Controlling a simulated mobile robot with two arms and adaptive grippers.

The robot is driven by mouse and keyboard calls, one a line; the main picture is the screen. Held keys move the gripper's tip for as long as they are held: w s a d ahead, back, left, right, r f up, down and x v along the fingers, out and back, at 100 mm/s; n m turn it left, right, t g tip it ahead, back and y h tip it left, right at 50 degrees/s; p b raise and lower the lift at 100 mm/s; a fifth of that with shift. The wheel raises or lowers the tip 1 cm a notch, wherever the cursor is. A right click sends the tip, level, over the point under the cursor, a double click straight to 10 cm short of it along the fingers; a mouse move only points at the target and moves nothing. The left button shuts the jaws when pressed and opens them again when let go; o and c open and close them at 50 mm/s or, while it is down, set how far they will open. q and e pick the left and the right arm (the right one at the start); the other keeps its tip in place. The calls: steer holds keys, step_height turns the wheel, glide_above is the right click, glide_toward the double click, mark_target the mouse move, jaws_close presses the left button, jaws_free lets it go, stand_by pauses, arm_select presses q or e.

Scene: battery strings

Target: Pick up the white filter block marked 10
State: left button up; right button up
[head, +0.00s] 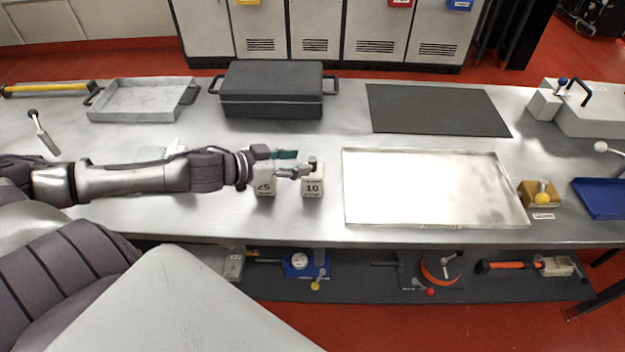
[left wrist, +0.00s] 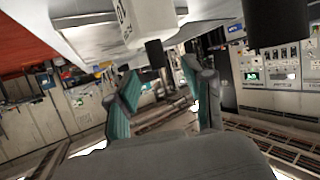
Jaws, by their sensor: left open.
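The white filter block marked 10 (head: 313,188) stands on the metal bench, left of the shallow tray, with a dark knob on top. In the left wrist view the white block (left wrist: 148,20) shows at the top edge, partly cut off, its dark knob (left wrist: 155,53) pointing down in the picture. My left gripper (head: 298,166) is open at the height of the block's top, with its fingertips close by the knob. In the left wrist view the teal-padded fingers (left wrist: 158,88) are apart with no object clearly gripped. Contact cannot be told. My right gripper is not in view.
A second white block (head: 265,188), its mark partly covered, stands just left under my left gripper. The shallow metal tray (head: 348,195) lies to the right, a dark case (head: 271,90) behind. A yellow block (head: 541,194) stands beyond the tray. Bare bench lies in front.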

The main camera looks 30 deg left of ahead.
mark_target(310, 160)
arm_select(q)
steer(key=shift+x, duration=1.65)
steer(key=shift+p+x, duration=0.3)
steer(key=shift+x, duration=0.55)
steer(key=shift+d, duration=0.1)
jaws_close()
